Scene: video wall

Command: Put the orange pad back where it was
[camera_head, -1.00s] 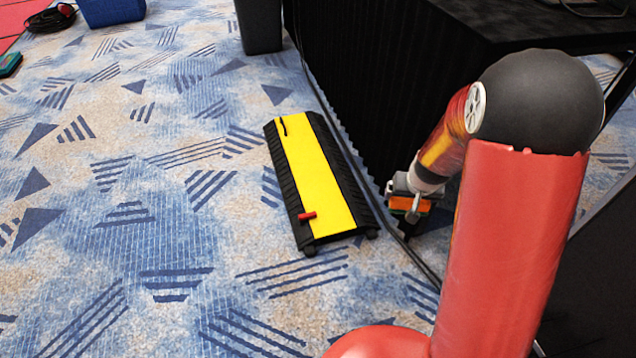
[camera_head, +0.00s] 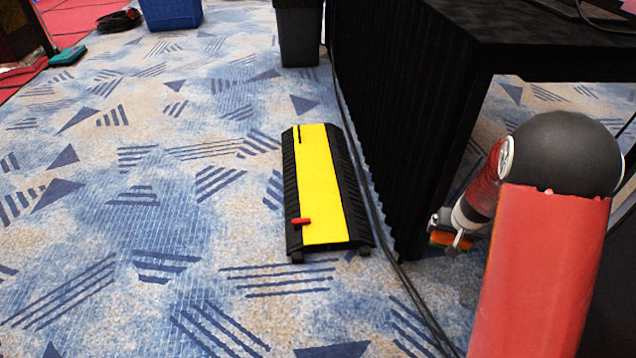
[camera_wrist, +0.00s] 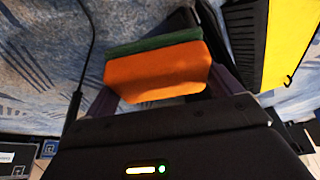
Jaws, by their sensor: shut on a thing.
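The orange pad (camera_wrist: 157,75) has a dark green layer along one side. In the wrist view it sits between the fingers of my gripper (camera_wrist: 160,90), which is shut on it. In the head view the orange pad (camera_head: 452,239) and my gripper (camera_head: 455,243) are small and partly hidden, low beside the corner of the black-draped table (camera_head: 400,110). They are to the right of the yellow-and-black cable ramp (camera_head: 322,190) and apart from it.
A small red object (camera_head: 301,221) and a thin black one lie on the ramp. A black cable (camera_head: 385,240) runs between ramp and table. A grey bin (camera_head: 299,35), a blue bin (camera_head: 171,12) and a teal pad (camera_head: 68,55) are farther back. The left carpet is open.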

